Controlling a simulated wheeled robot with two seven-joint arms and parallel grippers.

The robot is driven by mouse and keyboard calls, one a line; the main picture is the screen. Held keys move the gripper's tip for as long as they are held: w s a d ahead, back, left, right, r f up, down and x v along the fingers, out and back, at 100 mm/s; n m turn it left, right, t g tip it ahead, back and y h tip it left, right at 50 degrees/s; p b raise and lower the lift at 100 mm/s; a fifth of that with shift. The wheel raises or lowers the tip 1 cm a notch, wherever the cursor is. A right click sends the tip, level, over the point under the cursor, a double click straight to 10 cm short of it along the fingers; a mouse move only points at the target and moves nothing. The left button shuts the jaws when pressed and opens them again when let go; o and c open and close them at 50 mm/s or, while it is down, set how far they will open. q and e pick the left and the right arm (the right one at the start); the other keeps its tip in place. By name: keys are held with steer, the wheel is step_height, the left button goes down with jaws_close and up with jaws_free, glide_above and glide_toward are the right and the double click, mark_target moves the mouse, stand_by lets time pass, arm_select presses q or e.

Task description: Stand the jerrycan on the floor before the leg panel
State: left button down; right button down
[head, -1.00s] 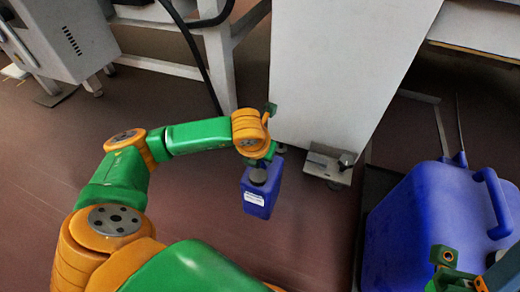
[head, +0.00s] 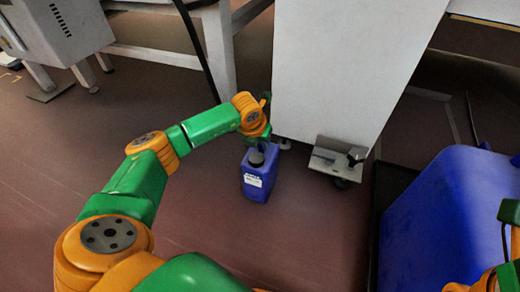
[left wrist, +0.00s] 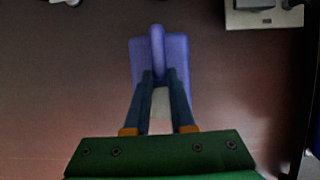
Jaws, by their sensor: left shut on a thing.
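The small blue jerrycan (head: 260,184), with a white label and a dark cap, is upright in the head view. My left gripper (head: 262,140) is above it and shut on its top. The white leg panel (head: 345,65) stands just behind and to the right of the jerrycan. I cannot tell whether the jerrycan's base touches the floor (head: 190,235). My right gripper is not clearly in view.
A metal foot bracket (head: 335,160) sticks out at the panel's base, right of the jerrycan. A large blue container (head: 440,220) stands at the right, beside a dark edge. A white frame leg (head: 218,60) and a black hose are behind. The floor left and in front is clear.

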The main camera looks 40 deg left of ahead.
arm_select(q)
steer(key=c, duration=0.8)
jaws_free()
steer(key=shift+o, duration=0.2)
